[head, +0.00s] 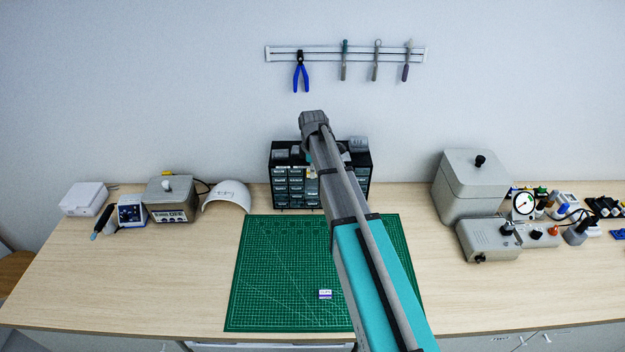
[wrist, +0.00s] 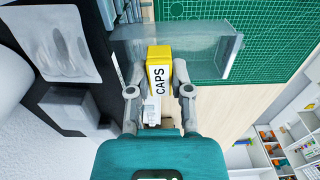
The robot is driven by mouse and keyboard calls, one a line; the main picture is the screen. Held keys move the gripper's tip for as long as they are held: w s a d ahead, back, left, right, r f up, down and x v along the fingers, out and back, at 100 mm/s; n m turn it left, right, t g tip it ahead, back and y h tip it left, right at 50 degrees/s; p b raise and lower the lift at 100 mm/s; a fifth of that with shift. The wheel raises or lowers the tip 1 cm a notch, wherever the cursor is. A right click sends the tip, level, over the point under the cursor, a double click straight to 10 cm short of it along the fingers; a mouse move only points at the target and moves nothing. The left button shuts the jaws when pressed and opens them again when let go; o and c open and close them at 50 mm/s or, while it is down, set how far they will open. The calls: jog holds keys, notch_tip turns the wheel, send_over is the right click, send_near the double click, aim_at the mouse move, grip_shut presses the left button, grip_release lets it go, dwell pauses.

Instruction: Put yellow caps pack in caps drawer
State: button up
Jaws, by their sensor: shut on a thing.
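The yellow caps pack (wrist: 158,55), with a white side reading CAPS, is between the two fingers of my gripper (wrist: 156,82) in the wrist view. My gripper is shut on it. A clear, see-through drawer (wrist: 205,48) stands pulled out, and the pack overlaps its side in this view. I cannot tell whether the pack is inside the drawer or above it. In the head view a small patch of yellow (head: 311,172) shows in front of the dark drawer cabinet (head: 281,171). My arm hides much of the cabinet there.
A green cutting mat (head: 270,260) lies before the cabinet, with a small white and purple pack (head: 325,294) on it. Grey boxes (head: 473,180) stand right, and a white curved shell (head: 227,197) left. A tool rail (head: 345,53) hangs on the wall.

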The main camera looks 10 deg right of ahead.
jog(key=shift+f+b, duration=1.2)
jog(key=shift+f, duration=0.35)
jog(key=shift+f, duration=0.15)
jog(key=o, duration=0.8)
jog(key=shift+o, duration=0.2)
jog(key=shift+r, duration=0.25)
notch_tip(320, 180, up, 12)
jog(key=p, duration=1.2)
